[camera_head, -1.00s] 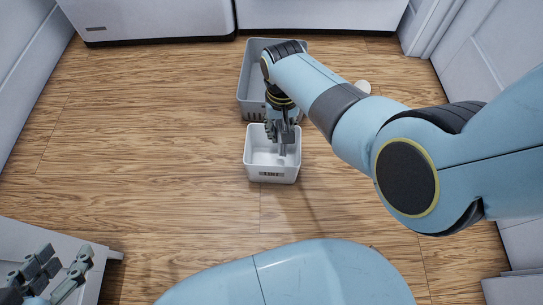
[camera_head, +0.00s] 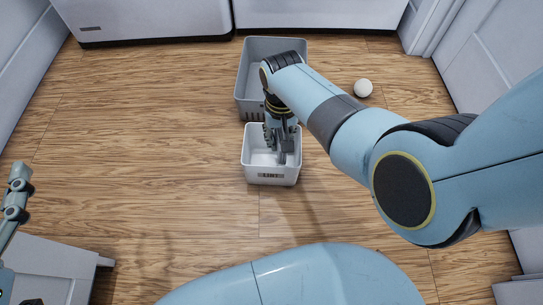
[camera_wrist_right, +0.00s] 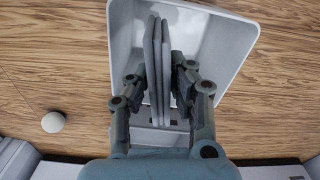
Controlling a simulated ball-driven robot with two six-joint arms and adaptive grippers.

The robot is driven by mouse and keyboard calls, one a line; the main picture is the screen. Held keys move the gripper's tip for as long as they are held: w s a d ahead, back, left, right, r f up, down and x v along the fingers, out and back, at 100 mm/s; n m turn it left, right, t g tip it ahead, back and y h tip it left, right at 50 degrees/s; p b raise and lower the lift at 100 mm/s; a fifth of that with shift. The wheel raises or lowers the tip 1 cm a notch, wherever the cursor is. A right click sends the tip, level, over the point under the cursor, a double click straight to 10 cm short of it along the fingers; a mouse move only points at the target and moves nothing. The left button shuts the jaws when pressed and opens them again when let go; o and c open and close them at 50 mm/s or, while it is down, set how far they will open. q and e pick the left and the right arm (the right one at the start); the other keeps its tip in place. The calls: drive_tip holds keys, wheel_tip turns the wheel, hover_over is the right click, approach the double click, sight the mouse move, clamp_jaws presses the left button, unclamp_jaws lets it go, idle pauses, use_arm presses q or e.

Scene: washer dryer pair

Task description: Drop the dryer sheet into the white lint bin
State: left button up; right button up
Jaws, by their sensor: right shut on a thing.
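The white lint bin (camera_head: 271,176), with a label on its front, stands on the wood floor in the middle of the head view. It also fills the upper middle of the right wrist view (camera_wrist_right: 228,42). My right gripper (camera_head: 282,150) points down into the bin's opening. It is shut on the grey, folded dryer sheet (camera_wrist_right: 158,65), which hangs between its fingers over the inside of the bin. Whether the sheet touches the bin's floor is unclear. My left gripper (camera_head: 18,190) is at the left edge, partly cut off, and its jaws are unclear.
A larger grey basket (camera_head: 250,80) stands right behind the bin. A white ball (camera_head: 363,88) lies on the floor to its right. White appliances (camera_head: 150,18) line the back. A low white piece (camera_head: 60,262) is at lower left. Floor left of the bin is clear.

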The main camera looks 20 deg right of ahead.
use_arm(q)
drive_tip(key=shift+w+r+t, duration=0.2)
drive_tip(key=shift+r+t, duration=0.1)
drive_tip(key=shift+r, duration=0.15)
use_arm(e)
drive_tip(key=shift+f, duration=0.1)
drive_tip(key=o, duration=0.8)
drive_tip(key=shift+o, duration=0.2)
